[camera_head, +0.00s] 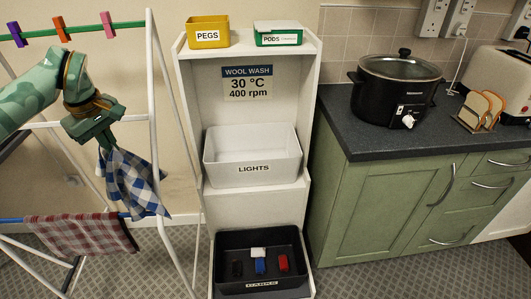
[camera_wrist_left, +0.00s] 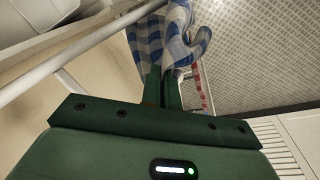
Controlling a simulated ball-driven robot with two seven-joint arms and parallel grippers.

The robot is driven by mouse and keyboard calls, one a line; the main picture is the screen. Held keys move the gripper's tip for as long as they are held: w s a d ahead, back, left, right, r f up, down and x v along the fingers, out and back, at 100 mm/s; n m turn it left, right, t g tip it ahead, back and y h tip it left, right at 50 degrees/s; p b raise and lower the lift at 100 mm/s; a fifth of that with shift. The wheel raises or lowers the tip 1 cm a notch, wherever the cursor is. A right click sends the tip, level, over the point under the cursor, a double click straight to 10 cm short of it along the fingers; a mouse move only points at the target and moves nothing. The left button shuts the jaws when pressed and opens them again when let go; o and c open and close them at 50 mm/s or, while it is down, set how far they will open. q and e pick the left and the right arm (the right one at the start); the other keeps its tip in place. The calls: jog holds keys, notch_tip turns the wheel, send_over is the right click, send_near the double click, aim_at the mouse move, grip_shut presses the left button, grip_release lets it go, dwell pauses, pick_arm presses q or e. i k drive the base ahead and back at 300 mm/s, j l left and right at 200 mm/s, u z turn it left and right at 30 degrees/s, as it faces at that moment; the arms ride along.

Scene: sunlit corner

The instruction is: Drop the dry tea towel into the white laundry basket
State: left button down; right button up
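A blue-and-white checked tea towel (camera_head: 133,184) hangs crumpled from my left gripper (camera_head: 106,143), in front of the drying rack. In the left wrist view, the gripper (camera_wrist_left: 163,90) is shut on the cloth (camera_wrist_left: 160,40). A second tea towel (camera_head: 80,233), red and grey checked, hangs over the rack's lower blue rail. The white laundry basket (camera_head: 252,176), labelled LIGHTS, stands on the middle shelf to the right of my left gripper. The part of it in view looks empty. My right gripper is not in view.
A black basket (camera_head: 225,285) with small items is below the white one. Yellow PEGS (camera_head: 208,46) and green PODS (camera_head: 279,40) boxes are on top. A worktop (camera_head: 440,137) is right.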

aim_at(237, 156)
jog(key=i+l, duration=0.1)
jog(key=l, duration=0.2)
jog(key=i+l, duration=0.1)
jog(key=l, duration=0.25)
jog(key=i+l+z, duration=0.3)
jog(key=i, duration=0.2)
jog(key=i+j+z, duration=0.15)
jog(key=i+j, duration=0.05)
jog(key=j, duration=0.1)
